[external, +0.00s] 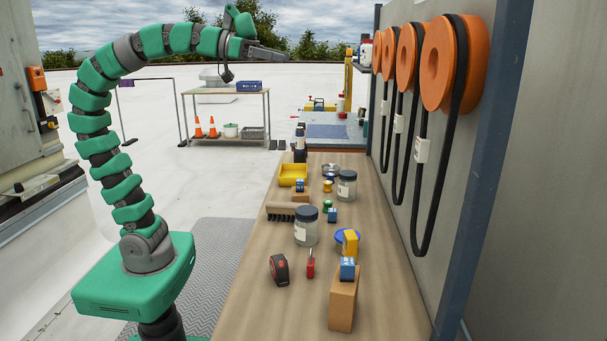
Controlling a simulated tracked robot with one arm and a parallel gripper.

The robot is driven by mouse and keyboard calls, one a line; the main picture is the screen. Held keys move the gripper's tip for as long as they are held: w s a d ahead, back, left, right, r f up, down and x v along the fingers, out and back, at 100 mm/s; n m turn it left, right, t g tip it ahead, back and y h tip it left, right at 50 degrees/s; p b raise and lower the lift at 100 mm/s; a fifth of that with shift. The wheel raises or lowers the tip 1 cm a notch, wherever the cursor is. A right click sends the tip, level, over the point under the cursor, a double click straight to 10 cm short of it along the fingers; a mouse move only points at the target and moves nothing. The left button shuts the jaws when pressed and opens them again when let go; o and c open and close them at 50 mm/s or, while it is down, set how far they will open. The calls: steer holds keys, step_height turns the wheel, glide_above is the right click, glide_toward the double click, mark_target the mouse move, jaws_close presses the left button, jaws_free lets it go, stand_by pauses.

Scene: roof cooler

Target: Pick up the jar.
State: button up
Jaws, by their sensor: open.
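Two clear glass jars with dark lids stand upright on the wooden bench. The nearer jar (306,230) has a pale label and stands near the middle of the bench. The farther jar (347,189) stands behind it and to the right. I cannot tell which one the task means. My gripper (277,53) is raised at the end of my arm, well above the bench and apart from both jars. It is open, and I see nothing held in it.
A brush (283,212) lies just left of the nearer jar. A wooden block (343,302), tape measure (279,270), blue dish (341,237) and yellow bin (292,175) are also on the bench (395,305). Orange hose reels (442,62) hang along the right wall. The bench's near right is bare.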

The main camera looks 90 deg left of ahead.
steer(key=w+d+f+n+g, duration=0.1)
steer(key=w+d+f+g, duration=0.2)
steer(key=f, duration=0.6)
steer(key=n+g+y, duration=0.6)
steer(key=n, duration=0.1)
glide_toward(306, 211)
steer(key=x, duration=0.6)
steer(key=shift+d+f, duration=0.2)
steer(key=shift+f, duration=0.4)
steer(key=shift+a+r+b+x, duration=0.15)
steer(key=shift+b+x, duration=0.05)
steer(key=shift+x, duration=0.85)
steer(key=shift+a+r+b+x, duration=0.15)
steer(key=shift+b+x, duration=0.1)
steer(key=shift+x, duration=0.8)
steer(key=shift+a+r+b+x, duration=0.1)
steer(key=shift+a+b+x, duration=0.1)
steer(key=shift+x, duration=0.85)
steer(key=shift+w, duration=0.1)
steer(key=c, duration=1.1)
